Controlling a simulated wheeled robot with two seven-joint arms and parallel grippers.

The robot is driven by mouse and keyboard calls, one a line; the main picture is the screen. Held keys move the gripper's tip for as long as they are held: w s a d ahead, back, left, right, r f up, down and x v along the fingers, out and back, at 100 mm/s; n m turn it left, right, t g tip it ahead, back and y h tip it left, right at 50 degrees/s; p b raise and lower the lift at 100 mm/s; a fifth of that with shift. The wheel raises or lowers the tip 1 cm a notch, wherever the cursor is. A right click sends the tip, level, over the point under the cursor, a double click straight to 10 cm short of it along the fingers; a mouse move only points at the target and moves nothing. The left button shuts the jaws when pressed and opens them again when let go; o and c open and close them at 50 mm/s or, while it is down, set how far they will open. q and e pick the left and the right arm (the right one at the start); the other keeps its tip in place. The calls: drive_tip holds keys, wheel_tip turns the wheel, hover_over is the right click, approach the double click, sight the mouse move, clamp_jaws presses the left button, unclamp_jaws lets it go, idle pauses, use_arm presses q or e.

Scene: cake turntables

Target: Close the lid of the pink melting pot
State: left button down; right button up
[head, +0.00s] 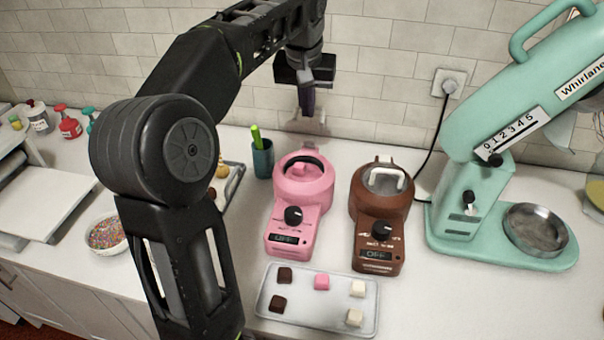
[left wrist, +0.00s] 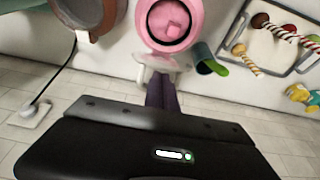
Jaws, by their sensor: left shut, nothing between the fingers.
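The pink melting pot (head: 283,230) stands on the counter, left of a brown one. Its round bowl shows a dark inner ring and a pink chunk inside; the left wrist view shows the bowl (left wrist: 194,14) from above, uncovered. A pale, partly see-through piece (head: 312,126), apparently the raised lid, stands behind the bowl by the wall; it also shows in the left wrist view (left wrist: 155,66). My left gripper (head: 307,112) is shut and empty, pointing down behind the pot near that piece. In the left wrist view its fingertips (left wrist: 161,78) overlap the piece; I cannot tell whether they touch. My right gripper is out of view.
The brown melting pot (head: 378,215) stands right of the pink one, and a teal mixer (head: 470,200) farther right. A green cup (head: 262,162) is close left of the pink bowl. A tray (head: 318,306) of several cubes lies in front. The tiled wall is close behind.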

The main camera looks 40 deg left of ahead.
sight(304, 122)
use_arm(q)
drive_tip(key=shift+s+d+f+b, duration=0.2)
drive_tip(key=shift+s+f+b, duration=0.1)
drive_tip(key=shift+s+f, duration=0.05)
drive_tip(key=shift+s+d+r, duration=0.1)
drive_tip(key=shift+s+d, duration=0.05)
drive_tip(key=shift+s, duration=0.15)
drive_tip(key=shift+s+d+f+b, duration=0.4)
drive_tip(key=shift+s+f+b, duration=0.3)
drive_tip(key=shift+b, duration=0.5)
drive_tip(key=shift+s+d, duration=0.1)
drive_tip(key=shift+s, duration=0.05)
drive_tip(key=shift+r, duration=0.1)
